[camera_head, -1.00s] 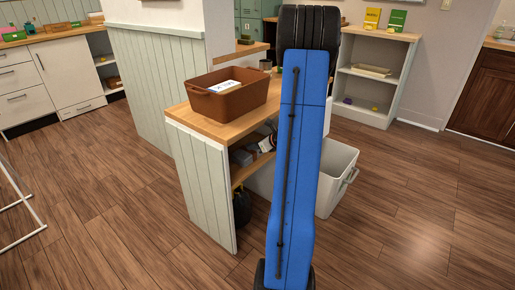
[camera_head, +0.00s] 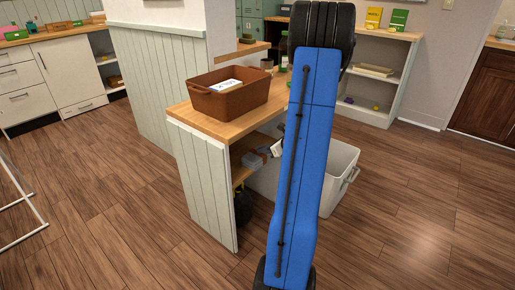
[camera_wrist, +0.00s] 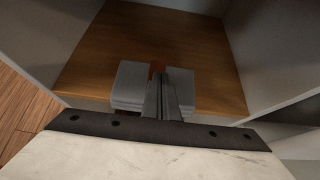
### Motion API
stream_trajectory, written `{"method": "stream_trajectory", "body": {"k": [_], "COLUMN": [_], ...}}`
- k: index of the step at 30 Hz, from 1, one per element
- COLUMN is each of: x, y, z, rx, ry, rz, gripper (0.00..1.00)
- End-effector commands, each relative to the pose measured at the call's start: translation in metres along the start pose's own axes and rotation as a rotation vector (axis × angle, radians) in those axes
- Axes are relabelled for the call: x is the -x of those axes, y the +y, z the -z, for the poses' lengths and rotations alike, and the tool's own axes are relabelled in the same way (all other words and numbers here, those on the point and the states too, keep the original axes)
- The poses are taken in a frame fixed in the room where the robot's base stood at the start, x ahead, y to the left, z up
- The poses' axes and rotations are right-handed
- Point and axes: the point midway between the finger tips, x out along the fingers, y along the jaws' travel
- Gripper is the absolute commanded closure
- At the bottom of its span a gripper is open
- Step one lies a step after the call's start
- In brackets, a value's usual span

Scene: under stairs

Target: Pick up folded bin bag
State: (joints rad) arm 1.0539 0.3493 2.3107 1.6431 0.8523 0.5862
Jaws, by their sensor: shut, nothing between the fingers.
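No folded bin bag can be made out for certain in either view. A dark rounded item (camera_head: 242,207) sits low inside the open unit under the counter, partly hidden by its side panel; I cannot tell what it is. My gripper (camera_head: 257,158) is at the opening above the wooden shelf, partly hidden behind my blue arm link. In the wrist view my gripper (camera_wrist: 160,78) is shut and empty, with grey blocks either side of its dark fingers. The wooden shelf (camera_wrist: 205,55) beyond it is bare where visible.
A brown bin (camera_head: 235,102) with a white item inside stands on the wooden counter (camera_head: 205,122). The unit's panelled side (camera_head: 205,185) bounds the opening on the left. A pale open bin (camera_head: 340,180) stands to the right.

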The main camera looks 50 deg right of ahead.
Motion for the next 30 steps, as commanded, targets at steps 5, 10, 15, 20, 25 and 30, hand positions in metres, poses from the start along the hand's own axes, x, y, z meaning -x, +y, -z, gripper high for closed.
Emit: {"method": "stream_trajectory", "body": {"k": [5,10,15,20,25,30], "x": [0.001,0.000,0.004,0.009,0.007,0.026], "y": [0.004,0.004,0.004,0.004,-0.001,-0.002], "z": [0.013,0.013,0.008,-0.001,-0.005,0.006], "rx": [-0.010,-0.010,-0.010,-0.008,-0.007,-0.009], "ry": [0.020,0.020,0.020,0.018,0.018,0.016], "rz": [-0.006,-0.007,-0.005,-0.004,-0.007,-0.004], "gripper": [1.00,1.00,1.00,1.00,1.00,1.00]}}
